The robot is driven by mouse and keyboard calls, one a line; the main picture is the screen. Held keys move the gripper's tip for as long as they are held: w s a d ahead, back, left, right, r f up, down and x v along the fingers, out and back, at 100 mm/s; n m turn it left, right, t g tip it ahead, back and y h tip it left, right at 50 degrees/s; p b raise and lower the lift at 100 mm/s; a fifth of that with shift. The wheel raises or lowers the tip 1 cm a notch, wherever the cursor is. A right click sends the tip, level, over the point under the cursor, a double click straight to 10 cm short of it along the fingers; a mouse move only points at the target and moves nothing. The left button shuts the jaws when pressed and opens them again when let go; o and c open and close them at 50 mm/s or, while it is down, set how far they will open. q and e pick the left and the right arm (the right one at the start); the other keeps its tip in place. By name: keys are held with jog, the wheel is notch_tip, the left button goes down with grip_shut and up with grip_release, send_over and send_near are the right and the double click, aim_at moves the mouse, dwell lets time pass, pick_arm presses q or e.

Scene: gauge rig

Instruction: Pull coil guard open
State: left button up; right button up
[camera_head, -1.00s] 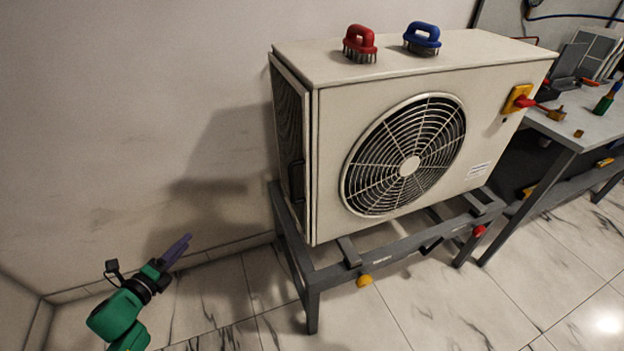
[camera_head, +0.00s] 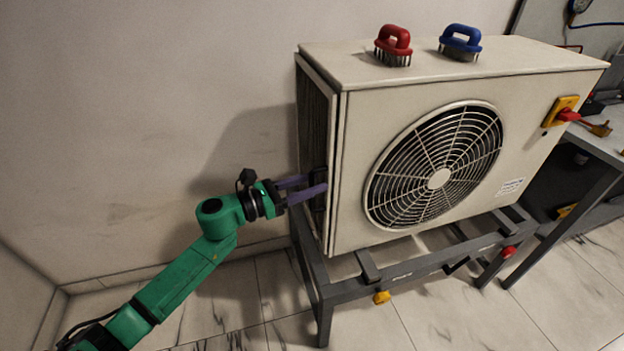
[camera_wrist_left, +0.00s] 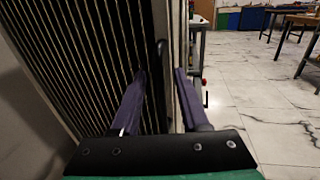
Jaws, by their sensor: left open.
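The coil guard (camera_wrist_left: 75,50) is a dark panel of thin vertical bars on the left side of the beige outdoor unit (camera_head: 350,190). It shows edge-on in the head view. A dark handle (camera_wrist_left: 161,55) stands near the guard's edge in the left wrist view, between the finger lines. My left gripper (camera_head: 322,185) is open, its purple fingers at the unit's left side, by the handle. One finger is in front of the bars, the other beside the unit's edge. I cannot tell whether they touch. My right gripper is not in view.
The unit stands on a grey metal frame (camera_head: 340,292). A red brush (camera_head: 393,46) and a blue brush (camera_head: 460,42) rest on top. A red-yellow switch (camera_head: 562,112) is on its right front. A workbench stands at right. Floor at left is open.

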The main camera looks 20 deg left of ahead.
pick_arm(q)
jog(key=shift+w+d, duration=0.15)
jog(key=shift+w, duration=0.05)
grip_shut()
dwell(1.3)
